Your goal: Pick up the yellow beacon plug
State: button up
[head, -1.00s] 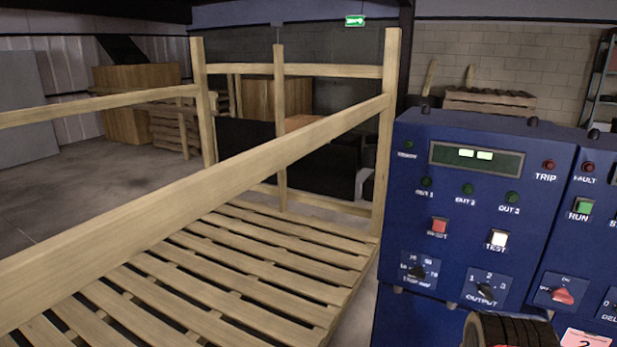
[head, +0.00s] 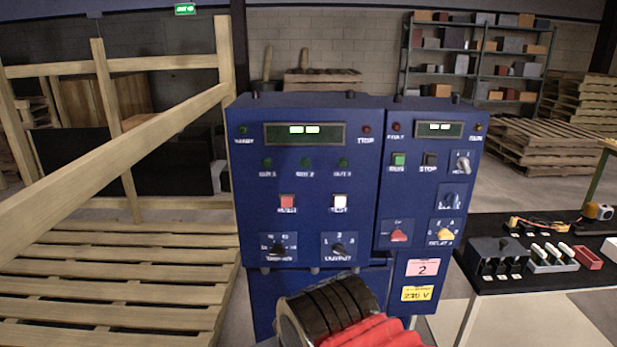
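On the black table (head: 550,281) at the right lies an orange-yellow cable (head: 538,223) with small dark and yellow parts along it. A yellow end (head: 514,222) shows at its left; it is too small to tell whether this is the beacon plug. A yellow and black unit with a pale round face (head: 597,211) sits at the table's back right, near the cable's other end. My gripper is not in view.
A dark box with sockets (head: 497,252), a white holder (head: 553,257) and a red tray (head: 588,257) occupy the table. A blue control cabinet (head: 305,222) stands in the middle, left of the table. A slatted wooden frame (head: 110,322) fills the left.

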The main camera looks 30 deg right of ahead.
aim_at(513, 222)
jog(key=u, duration=0.75)
jog(key=k, duration=0.65)
jog(key=z, duration=2.7)
